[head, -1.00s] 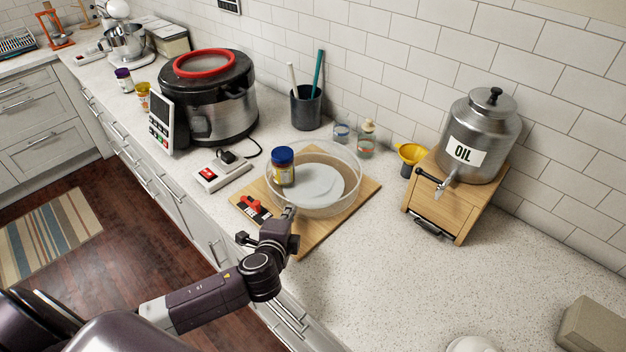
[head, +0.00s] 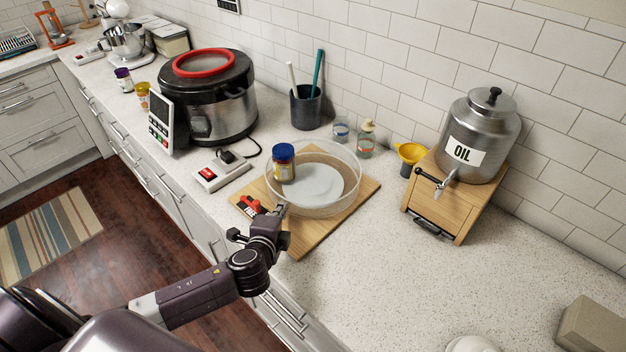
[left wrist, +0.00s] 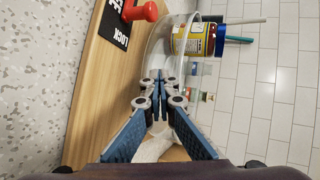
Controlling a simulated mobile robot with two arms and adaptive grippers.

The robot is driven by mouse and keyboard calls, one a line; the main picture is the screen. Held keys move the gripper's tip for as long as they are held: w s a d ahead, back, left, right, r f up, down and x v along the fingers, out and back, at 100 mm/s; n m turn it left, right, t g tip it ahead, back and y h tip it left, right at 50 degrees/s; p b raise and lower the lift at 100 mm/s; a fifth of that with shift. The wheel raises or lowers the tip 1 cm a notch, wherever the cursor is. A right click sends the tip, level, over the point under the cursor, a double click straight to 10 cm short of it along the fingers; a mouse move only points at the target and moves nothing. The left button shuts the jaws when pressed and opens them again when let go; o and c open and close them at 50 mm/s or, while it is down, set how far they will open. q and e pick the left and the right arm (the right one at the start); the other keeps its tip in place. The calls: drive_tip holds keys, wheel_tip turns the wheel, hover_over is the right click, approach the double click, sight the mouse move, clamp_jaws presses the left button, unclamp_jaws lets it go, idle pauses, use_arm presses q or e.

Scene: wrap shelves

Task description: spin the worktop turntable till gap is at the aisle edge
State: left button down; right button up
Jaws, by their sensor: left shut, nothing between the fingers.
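The turntable (head: 330,207) is a round tray with a clear wall and a pale disc inside, on a wooden board (head: 310,240). A jar with a blue lid (head: 284,163) stands inside it at the left; it also shows in the left wrist view (left wrist: 198,40). I cannot make out the gap in the wall. My left gripper (head: 280,209) is shut and empty at the near left side of the wall; in the left wrist view its tips (left wrist: 158,82) overlap the wall, and contact is unclear. My right gripper is out of view.
A red lock lever (head: 249,204) sits on the board, left of my left gripper; its LOCK label (left wrist: 114,32) shows in the left wrist view. A switch box (head: 220,172) and a cooker (head: 220,110) stand left. An oil dispenser (head: 480,140) stands right. Front right worktop is mostly clear.

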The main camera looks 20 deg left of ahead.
use_arm(q)
drive_tip(key=shift+a, duration=0.15)
drive_tip(key=shift+w+a, duration=0.15)
drive_tip(key=shift+a, duration=0.4)
drive_tip(key=shift+s+a, duration=0.2)
drive_tip(key=shift+s, duration=0.3)
drive_tip(key=shift+s+a+p, duration=0.2)
drive_tip(key=shift+s, duration=0.4)
drive_tip(key=shift+s+a+p, duration=0.15)
drive_tip(key=shift+s+p, duration=0.05)
drive_tip(key=shift+s, duration=0.35)
drive_tip(key=v, duration=0.8)
